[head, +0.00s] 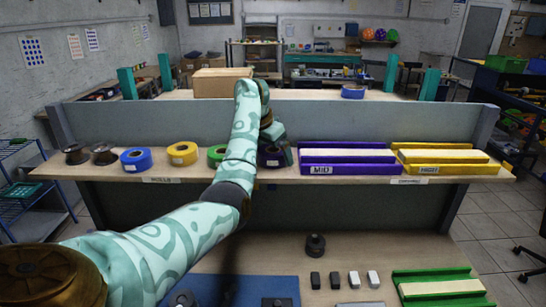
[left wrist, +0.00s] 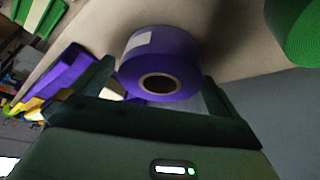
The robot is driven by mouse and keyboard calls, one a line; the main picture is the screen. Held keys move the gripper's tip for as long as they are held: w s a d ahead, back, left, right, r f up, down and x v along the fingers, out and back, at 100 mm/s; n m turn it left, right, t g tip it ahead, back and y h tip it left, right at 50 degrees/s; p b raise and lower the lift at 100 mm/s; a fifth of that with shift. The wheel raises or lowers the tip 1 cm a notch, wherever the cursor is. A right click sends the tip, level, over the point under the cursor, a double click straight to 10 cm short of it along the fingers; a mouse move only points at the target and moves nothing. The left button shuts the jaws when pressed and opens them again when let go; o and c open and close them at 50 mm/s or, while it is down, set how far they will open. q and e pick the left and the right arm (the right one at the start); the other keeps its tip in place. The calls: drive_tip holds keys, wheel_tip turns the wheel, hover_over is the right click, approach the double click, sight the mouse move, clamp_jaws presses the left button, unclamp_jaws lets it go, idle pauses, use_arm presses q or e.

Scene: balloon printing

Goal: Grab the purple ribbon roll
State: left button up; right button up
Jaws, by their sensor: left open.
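The purple ribbon roll (left wrist: 160,48) shows large in the left wrist view, on the pale shelf surface, with its brown core hole facing my gripper and a white label on its side. My left gripper (left wrist: 158,78) is open, with one finger to each side of the roll's near part. I cannot tell whether the fingers touch it. In the head view my left gripper (head: 274,152) is over the shelf, right of the green roll (head: 216,153), and mostly hides the purple roll. The green roll also shows in the wrist view (left wrist: 299,32). My right gripper is not in view.
On the shelf (head: 120,176) stand a yellow roll (head: 183,153), a blue roll (head: 136,160) and two dark spools left of the green one. Purple trays (head: 350,170) and yellow trays (head: 450,168) lie to the right. A grey panel (head: 370,119) stands behind.

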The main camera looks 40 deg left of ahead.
use_arm(q)
drive_tip(key=shift+s, duration=0.1)
drive_tip(key=c, duration=1.1)
drive_tip(key=shift+o, duration=0.2)
drive_tip(key=shift+r, duration=0.15)
